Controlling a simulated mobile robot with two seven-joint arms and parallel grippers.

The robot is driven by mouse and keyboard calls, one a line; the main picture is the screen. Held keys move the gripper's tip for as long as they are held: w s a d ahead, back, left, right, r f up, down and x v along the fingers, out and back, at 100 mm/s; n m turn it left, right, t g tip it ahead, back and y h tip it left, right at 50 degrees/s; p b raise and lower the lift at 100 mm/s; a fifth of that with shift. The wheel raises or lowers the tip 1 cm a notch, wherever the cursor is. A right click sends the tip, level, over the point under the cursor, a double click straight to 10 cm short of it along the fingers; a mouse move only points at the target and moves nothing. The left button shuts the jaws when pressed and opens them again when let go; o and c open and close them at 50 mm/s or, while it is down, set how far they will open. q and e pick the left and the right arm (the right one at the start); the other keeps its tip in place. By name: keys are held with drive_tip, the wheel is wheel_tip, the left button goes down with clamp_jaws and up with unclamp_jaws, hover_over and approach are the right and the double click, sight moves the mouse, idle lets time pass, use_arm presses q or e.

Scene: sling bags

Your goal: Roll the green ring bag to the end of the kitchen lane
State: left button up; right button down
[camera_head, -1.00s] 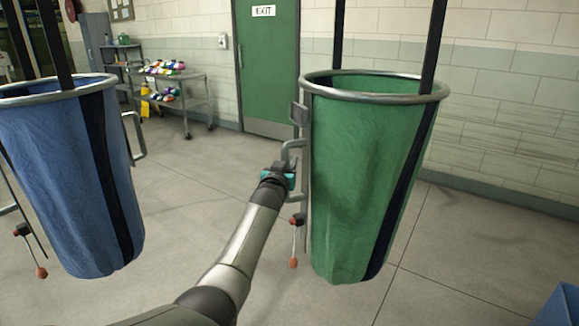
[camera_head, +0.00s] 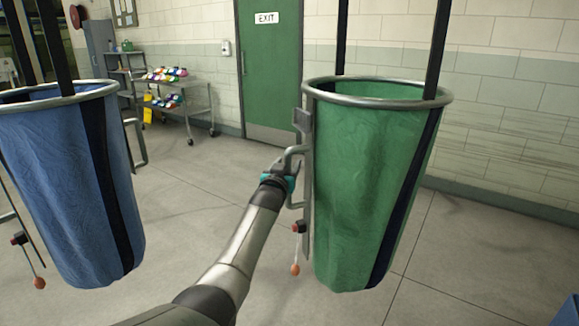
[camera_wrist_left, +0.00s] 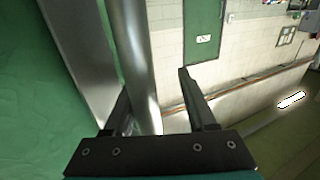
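The green ring bag (camera_head: 365,190) hangs upright from dark straps at the right of the head view, with a metal ring at its top. A grey metal handle (camera_head: 292,152) stands out from its left side. My left gripper (camera_head: 284,168) is at this handle. In the left wrist view the fingers (camera_wrist_left: 158,95) are apart, with the handle bar (camera_wrist_left: 136,60) between them, nearer the left finger, and a gap on the right. The green cloth (camera_wrist_left: 35,90) fills the left of that view. My right gripper is not in view.
A blue ring bag (camera_head: 65,190) hangs at the left, with its own handle. A trolley with colourful items (camera_head: 180,100) stands by the back wall, beside a green exit door (camera_head: 268,75). Open grey floor (camera_head: 190,195) lies between the bags. A blue object (camera_head: 567,312) is cut off at the lower right.

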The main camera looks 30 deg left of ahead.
use_arm(q)
drive_tip(key=shift+d+f, duration=0.1)
drive_tip(key=shift+d, duration=0.05)
drive_tip(key=shift+s+d, duration=0.1)
drive_tip(key=shift+s, duration=0.05)
drive_tip(key=shift+s+d+p, duration=0.2)
drive_tip(key=shift+s+p, duration=0.3)
drive_tip(key=shift+s, duration=0.05)
drive_tip(key=p+v, duration=0.3)
drive_tip(key=v, duration=1)
drive_tip(key=shift+s, duration=0.4)
idle(0.4)
